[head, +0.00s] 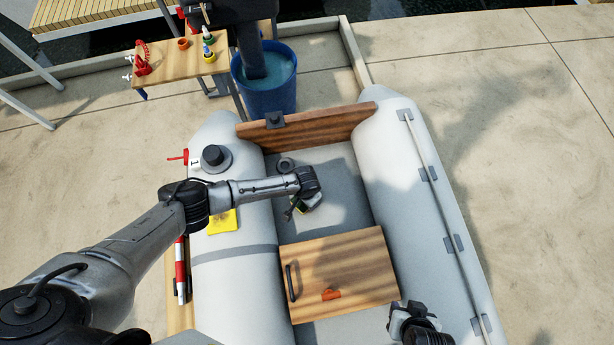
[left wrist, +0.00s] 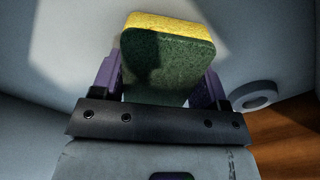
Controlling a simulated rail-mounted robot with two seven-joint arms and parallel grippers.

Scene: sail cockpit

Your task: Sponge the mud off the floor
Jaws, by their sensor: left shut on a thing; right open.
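The sponge (left wrist: 166,58), yellow on one face and dark green on the other, is held between the purple fingers of my left gripper (left wrist: 163,88). In the head view my left gripper (head: 300,208) points down over the grey boat floor (head: 340,185), between the wooden transom and the wooden box; the arm hides most of the sponge there. I cannot tell whether the sponge touches the floor. No mud stands out on the visible floor; the arm and box cover part of it. My right gripper (head: 418,330) is open at the bottom right, near the right tube.
A wooden box (head: 345,265) with a handle and orange latch fills the floor's near part. A grey ring (head: 286,163) lies by the wooden transom (head: 305,125). Inflated tubes (head: 405,160) flank the floor. A yellow cloth (head: 222,221) lies on the left tube. A blue bucket (head: 265,88) stands beyond.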

